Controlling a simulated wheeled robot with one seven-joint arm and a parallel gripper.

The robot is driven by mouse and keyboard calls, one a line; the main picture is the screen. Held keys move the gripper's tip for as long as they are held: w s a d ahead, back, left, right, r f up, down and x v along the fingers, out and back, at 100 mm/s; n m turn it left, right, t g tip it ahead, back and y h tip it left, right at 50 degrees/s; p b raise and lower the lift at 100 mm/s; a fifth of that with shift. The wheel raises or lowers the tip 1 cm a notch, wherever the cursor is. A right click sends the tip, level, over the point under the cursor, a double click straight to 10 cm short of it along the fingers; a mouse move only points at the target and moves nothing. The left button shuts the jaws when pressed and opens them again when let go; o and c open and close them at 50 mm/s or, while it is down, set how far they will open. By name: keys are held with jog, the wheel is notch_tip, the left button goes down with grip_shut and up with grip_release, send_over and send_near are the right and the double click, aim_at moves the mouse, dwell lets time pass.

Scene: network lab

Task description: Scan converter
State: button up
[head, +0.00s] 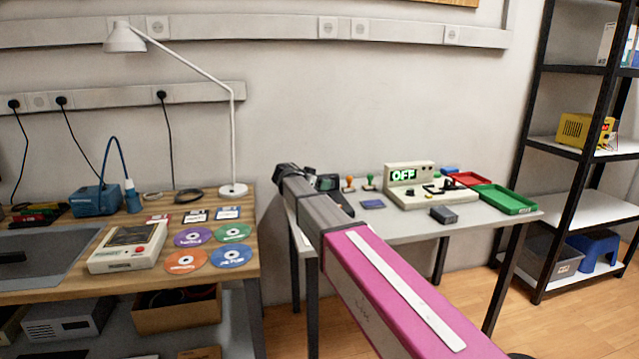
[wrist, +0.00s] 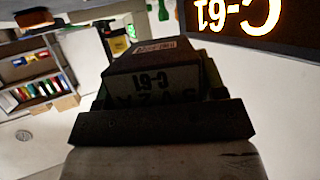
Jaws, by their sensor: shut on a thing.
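My gripper (wrist: 160,125) is shut on a dark boxy device (wrist: 152,58), which fills the middle of the wrist view. The device has a pale label with red print and a greenish face with characters. In the head view, my arm reaches over the left part of the grey table, and dark parts with a small greenish screen (head: 326,183) show at its end; the jaws are not clear there. A small dark grey box (head: 444,215) lies at the table's front edge, and a flat dark blue piece (head: 372,204) lies left of it. I cannot tell which thing is the converter.
A cream console (head: 432,195) with a green OFF display stands on the grey table. A green tray (head: 507,199) and a red tray (head: 466,180) are to its right. The wooden desk (head: 243,262) at left holds discs, a cream device and a lamp. Glowing orange characters (wrist: 238,10) show in the wrist view.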

jog(key=shift+r, duration=0.1)
jog(key=shift+r, duration=2.95)
